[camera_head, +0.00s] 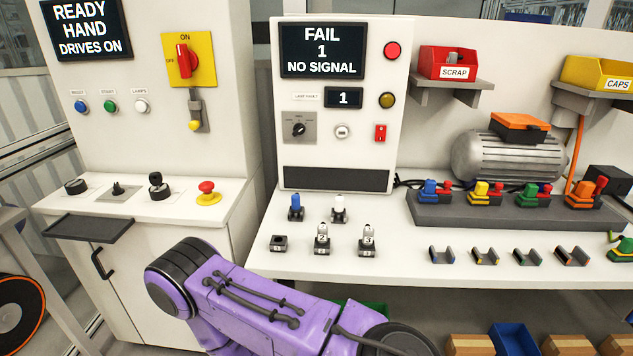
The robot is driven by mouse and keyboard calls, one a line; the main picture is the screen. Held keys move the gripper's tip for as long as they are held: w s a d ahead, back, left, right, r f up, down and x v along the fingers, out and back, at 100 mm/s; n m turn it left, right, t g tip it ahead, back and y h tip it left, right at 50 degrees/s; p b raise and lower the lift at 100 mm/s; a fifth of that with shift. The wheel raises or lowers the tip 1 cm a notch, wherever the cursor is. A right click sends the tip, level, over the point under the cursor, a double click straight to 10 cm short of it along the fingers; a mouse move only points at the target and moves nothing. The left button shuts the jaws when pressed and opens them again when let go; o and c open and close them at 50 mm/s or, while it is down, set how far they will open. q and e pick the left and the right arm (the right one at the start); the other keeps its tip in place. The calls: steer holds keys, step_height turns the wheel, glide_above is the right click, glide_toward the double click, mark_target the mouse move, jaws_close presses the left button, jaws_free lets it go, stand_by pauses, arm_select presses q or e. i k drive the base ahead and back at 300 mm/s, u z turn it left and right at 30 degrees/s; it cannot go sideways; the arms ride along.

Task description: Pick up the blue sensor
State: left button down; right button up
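A small blue-topped part that looks like the blue sensor (296,207) stands upright on a dark base on the white bench, left of a similar white-topped part (339,209). In front of them is a row of small dark holders: an empty-looking one (278,244) at the left, then holders 2 (322,240) and 3 (368,241) with pale parts in them. A purple arm of mine crosses the bottom of the view, in front of the bench. Neither gripper shows in the view.
A dark rack (490,215) with several coloured connectors stands on the bench at the right, with several small clips in front. A test panel (340,100) reads "FAIL 1 NO SIGNAL". A red scrap bin (447,62) and a yellow caps bin (597,73) sit on shelves.

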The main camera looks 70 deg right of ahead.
mark_target(295, 208)
steer(key=z, duration=0.95)
steer(key=i, duration=0.95)
steer(key=z, duration=1.1)
